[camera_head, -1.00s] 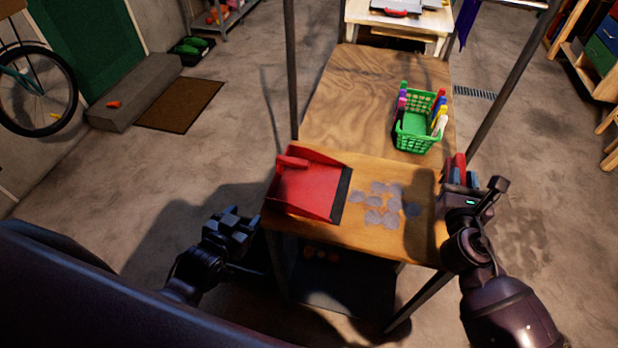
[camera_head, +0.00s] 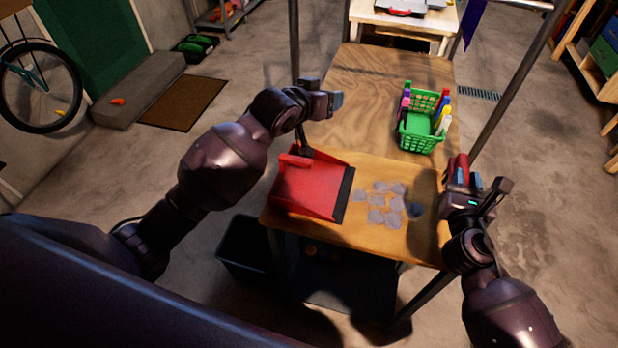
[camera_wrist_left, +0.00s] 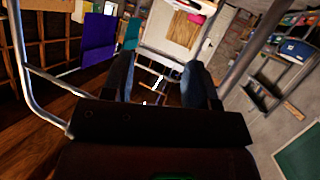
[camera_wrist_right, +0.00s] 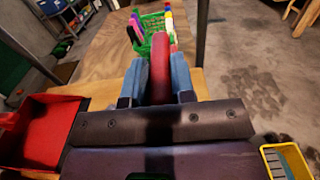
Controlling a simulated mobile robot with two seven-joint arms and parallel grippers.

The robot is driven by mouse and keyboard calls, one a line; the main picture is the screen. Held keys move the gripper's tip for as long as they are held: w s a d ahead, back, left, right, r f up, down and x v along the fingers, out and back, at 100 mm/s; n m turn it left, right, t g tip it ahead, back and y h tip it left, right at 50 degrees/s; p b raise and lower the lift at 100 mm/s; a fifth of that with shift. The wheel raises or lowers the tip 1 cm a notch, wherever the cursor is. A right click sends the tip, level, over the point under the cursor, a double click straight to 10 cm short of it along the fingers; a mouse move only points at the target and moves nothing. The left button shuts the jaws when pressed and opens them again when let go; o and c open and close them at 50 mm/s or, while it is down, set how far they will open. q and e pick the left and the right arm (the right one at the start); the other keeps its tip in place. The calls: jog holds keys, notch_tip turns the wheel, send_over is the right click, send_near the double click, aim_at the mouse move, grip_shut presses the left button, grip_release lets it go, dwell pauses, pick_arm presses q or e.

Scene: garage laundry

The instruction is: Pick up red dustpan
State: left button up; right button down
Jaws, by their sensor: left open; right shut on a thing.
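The red dustpan (camera_head: 312,188) lies on the near left part of the wooden table (camera_head: 400,240), its dark lip toward the right. Its edge also shows in the right wrist view (camera_wrist_right: 45,135). My left gripper (camera_head: 335,103) is open and empty above the table's left edge, just beyond the dustpan. In the left wrist view its fingers (camera_wrist_left: 170,85) stand apart with nothing between them. My right gripper (camera_head: 460,172) is shut on a red handle-like thing (camera_wrist_right: 160,85) at the table's right edge. The rest of that held thing is hidden.
Several grey flat pieces (camera_head: 385,203) lie right of the dustpan. A green basket (camera_head: 420,140) with coloured bottles or markers stands farther back. Upright metal posts (camera_head: 294,60) rise at the table's sides. A dark bin (camera_head: 245,250) stands on the floor at the near left.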

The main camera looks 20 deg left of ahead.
pick_arm(q)
jog(key=w+d+r+n+g, duration=0.1)
jog(key=w+r+n+g, duration=0.1)
jog(key=n+g+y, duration=0.5)
jog(key=n+g, duration=0.6)
jog(key=n, duration=0.7)
send_over(303, 160)
notch_tip(303, 160, down, 6)
jog(key=f, duration=0.6)
jog(key=shift+w+a+f, duration=0.1)
jog(key=shift+w+f, duration=0.05)
jog(key=shift+w, duration=0.05)
jog(key=shift+s+f, duration=0.15)
jog(key=shift+f, duration=2.55)
grip_shut()
